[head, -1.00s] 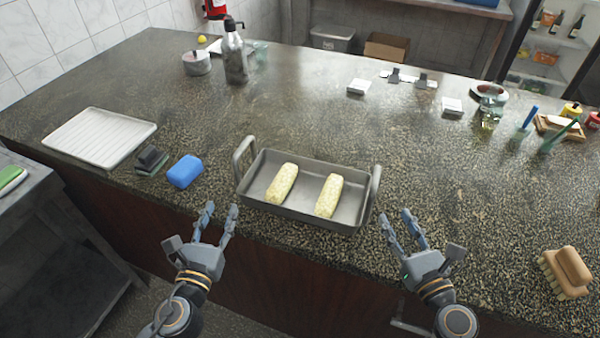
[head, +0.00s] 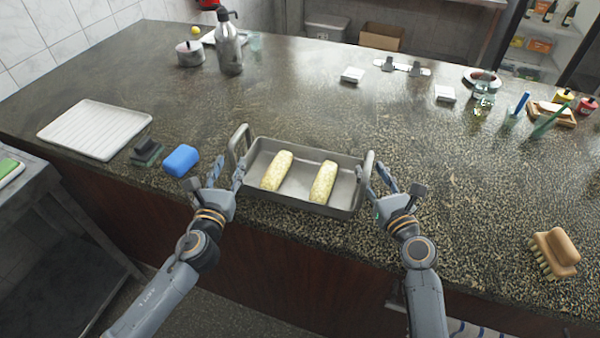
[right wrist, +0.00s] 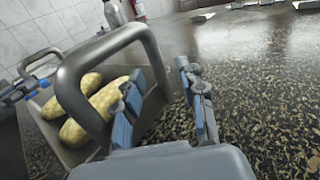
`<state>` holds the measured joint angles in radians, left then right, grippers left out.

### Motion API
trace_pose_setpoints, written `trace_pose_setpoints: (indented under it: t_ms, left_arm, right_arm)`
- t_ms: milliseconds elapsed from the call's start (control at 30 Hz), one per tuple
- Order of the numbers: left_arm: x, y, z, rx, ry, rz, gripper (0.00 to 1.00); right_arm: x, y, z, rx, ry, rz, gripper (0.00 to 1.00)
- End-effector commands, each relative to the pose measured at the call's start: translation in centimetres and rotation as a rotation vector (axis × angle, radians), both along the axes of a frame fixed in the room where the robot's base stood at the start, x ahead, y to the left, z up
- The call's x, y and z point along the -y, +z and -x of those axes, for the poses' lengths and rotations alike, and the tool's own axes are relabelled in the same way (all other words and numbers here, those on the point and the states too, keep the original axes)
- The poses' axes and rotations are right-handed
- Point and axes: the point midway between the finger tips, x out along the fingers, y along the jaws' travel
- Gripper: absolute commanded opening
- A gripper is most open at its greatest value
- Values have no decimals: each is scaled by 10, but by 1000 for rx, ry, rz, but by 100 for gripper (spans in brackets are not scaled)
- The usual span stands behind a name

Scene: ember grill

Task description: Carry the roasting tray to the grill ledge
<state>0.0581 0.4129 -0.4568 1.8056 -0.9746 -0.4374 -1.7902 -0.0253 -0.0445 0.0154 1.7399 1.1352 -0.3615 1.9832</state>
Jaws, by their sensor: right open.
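The grey metal roasting tray (head: 300,200) sits on the speckled counter near its front edge, with two pale yellow corn cobs (head: 277,171) (head: 323,181) in it. It has an upright loop handle at each end. My left gripper (head: 228,172) is open beside the left handle (head: 237,143). My right gripper (head: 375,176) is open at the right handle (head: 367,167). In the right wrist view, this handle (right wrist: 77,85) stands close to the right gripper's left finger, and the two fingers (right wrist: 163,100) are apart. I cannot tell whether either gripper touches the tray. I cannot identify the grill ledge.
A white ribbed tray (head: 95,130), a dark sponge (head: 147,150) and a blue block (head: 181,160) lie to the left. A wooden brush (head: 555,252) lies at the right. A metal bottle (head: 229,48) and pot (head: 190,54) stand behind.

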Motion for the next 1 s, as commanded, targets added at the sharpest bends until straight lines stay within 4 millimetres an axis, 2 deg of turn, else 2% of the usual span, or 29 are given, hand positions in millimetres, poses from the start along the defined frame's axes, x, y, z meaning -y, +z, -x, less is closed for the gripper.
trace_pose_setpoints:
  t_ms: [100, 233, 600, 800, 1000]
  left_arm:
    - [2, 0, -16, 1, 0, 0, 40]
    - [2, 0, -25, 0, 0, 1, 40]
    - [2, 0, -29, 0, 0, 0, 40]
    - [2, 0, -28, 0, 0, 0, 0]
    - [2, 0, -28, 0, 0, 0, 0]
  right_arm:
    - [-5, 0, -15, 0, 1, 0, 40]
    - [-8, 0, -24, 0, 0, 0, 40]
    - [-9, 0, -27, 0, 0, 0, 40]
    - [-9, 0, -27, 0, 0, 1, 0]
    - [-9, 0, -27, 0, 0, 1, 0]
